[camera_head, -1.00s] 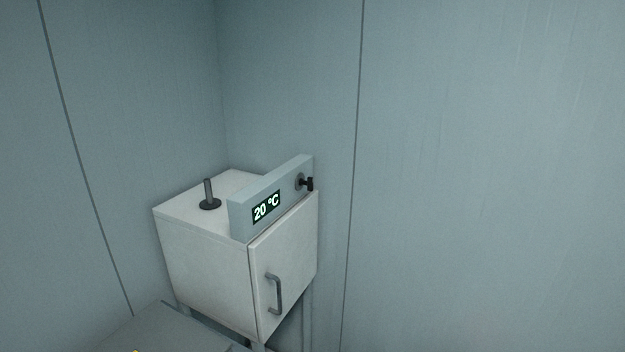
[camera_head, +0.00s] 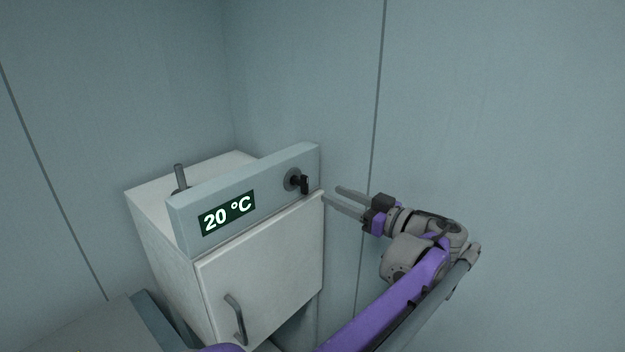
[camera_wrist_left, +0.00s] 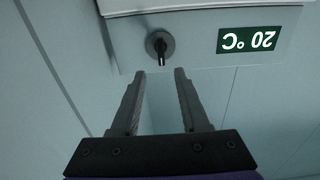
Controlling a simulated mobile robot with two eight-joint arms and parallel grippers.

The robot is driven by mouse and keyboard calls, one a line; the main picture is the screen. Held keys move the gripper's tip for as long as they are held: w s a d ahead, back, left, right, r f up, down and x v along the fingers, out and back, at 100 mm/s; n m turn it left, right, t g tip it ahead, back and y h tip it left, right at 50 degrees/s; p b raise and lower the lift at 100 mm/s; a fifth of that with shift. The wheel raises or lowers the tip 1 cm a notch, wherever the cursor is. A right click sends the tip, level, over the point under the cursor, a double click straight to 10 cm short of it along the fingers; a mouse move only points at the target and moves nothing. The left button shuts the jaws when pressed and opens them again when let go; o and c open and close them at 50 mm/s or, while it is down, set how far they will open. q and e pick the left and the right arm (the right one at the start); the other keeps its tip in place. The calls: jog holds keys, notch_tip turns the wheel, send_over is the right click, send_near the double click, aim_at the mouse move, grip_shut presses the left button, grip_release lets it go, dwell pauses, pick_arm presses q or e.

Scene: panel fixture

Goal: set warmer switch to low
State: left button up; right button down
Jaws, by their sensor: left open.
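The warmer is a white cabinet (camera_head: 262,266) with a grey control panel (camera_head: 270,172) along its top front edge. The warmer switch (camera_head: 300,182) is a black knob on a round grey plate at the panel's right end. In the left wrist view the switch (camera_wrist_left: 160,48) shows upside down, just beyond the fingertips. The display (camera_head: 228,213) reads 20 °C. My left gripper (camera_head: 331,194) is open and empty, to the right of the switch in the head view, apart from it. In the left wrist view the gripper (camera_wrist_left: 160,72) has its fingers spread below the switch. My right gripper is not in view.
The cabinet door has a grey handle (camera_head: 237,318) and is closed. A grey post (camera_head: 180,176) stands on the cabinet top behind the panel. A grey surface (camera_head: 85,335) lies at the lower left. Plain walls (camera_head: 480,110) stand behind and to the right.

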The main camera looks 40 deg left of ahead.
aim_at(307, 183)
pick_arm(q)
jog(key=a, duration=1)
jog(key=shift+w+p, duration=0.3)
grip_shut()
